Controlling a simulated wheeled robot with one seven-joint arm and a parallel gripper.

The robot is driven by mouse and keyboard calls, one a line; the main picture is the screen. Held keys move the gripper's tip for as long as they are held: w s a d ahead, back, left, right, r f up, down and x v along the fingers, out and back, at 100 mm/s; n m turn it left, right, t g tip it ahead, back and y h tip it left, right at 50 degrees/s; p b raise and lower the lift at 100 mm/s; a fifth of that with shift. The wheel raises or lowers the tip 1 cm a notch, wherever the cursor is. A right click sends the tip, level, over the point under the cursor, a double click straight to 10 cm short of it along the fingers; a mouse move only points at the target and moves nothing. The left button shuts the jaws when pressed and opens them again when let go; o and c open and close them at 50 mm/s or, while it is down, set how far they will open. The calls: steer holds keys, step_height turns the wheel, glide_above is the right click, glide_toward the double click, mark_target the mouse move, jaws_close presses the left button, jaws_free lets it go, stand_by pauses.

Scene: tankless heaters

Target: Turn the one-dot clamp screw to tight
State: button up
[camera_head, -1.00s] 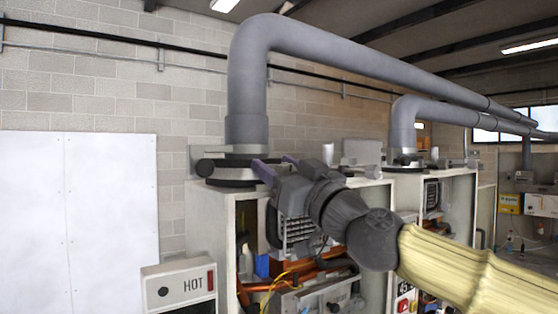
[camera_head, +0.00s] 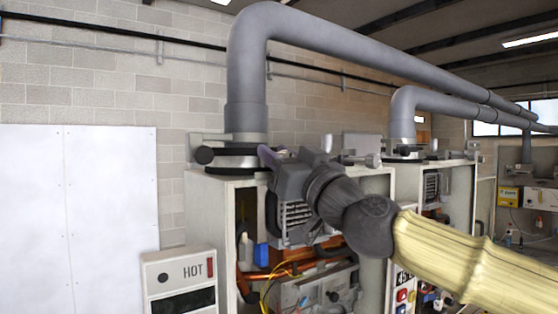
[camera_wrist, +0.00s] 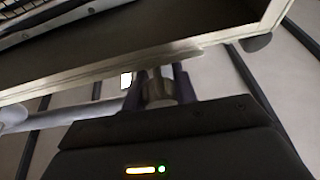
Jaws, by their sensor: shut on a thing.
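The near heater cabinet (camera_head: 215,215) has a grey flue pipe (camera_head: 246,90) rising from a dark clamp collar (camera_head: 232,160) on its top. A black round screw knob (camera_head: 204,156) sticks out at the collar's left. My gripper (camera_head: 266,154) reaches in from the right to the collar's right side. In the wrist view, my gripper's fingers (camera_wrist: 158,88) are shut on a small grey-brown piece (camera_wrist: 158,95), which looks like a clamp screw head. My gripper hides most of it in the head view. No dot marks are readable.
A second heater (camera_head: 458,180) with its own flue (camera_head: 402,115) stands to the right. A HOT panel box (camera_head: 180,270) stands at lower left. Yellow wires (camera_head: 275,285) and copper pipes show inside the open near cabinet.

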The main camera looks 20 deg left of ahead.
steer(key=shift+w+d+m+t+h+b, duration=0.1)
steer(key=shift+m+t+h+b, duration=0.6)
steer(key=shift+m, duration=1.2)
steer(key=shift+m+t+h+b, duration=0.45)
steer(key=shift+m+h, duration=0.35)
steer(key=shift+m, duration=1.1)
steer(key=shift+t, duration=0.25)
steer(key=o, duration=1)
steer(key=shift+c, duration=0.2)
steer(key=shift+f, duration=0.1)
